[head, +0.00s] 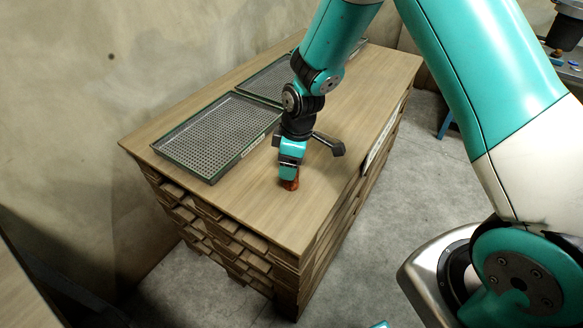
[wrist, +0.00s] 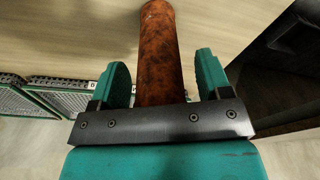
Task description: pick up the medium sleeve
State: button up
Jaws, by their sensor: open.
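A rusty orange-brown cylinder, which looks like the sleeve, (head: 290,184) sits on the wooden top of a cabinet, right below my gripper (head: 291,170) in the head view. In the wrist view the sleeve (wrist: 162,50) runs between the two teal fingers of my gripper (wrist: 163,75). The fingers are open, with a visible gap on each side of the sleeve. The sleeve's near end is hidden behind the dark gripper bar. I cannot tell its size against other sleeves, as no other shows clearly.
A green-rimmed perforated tray (head: 159,146) lies left of my gripper, with a second tray (head: 289,66) behind it. The wooden top (head: 375,82) is clear to the right and front. A wall stands behind the cabinet on the left.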

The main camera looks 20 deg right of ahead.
grip_shut()
jog(key=shift+r, duration=0.15)
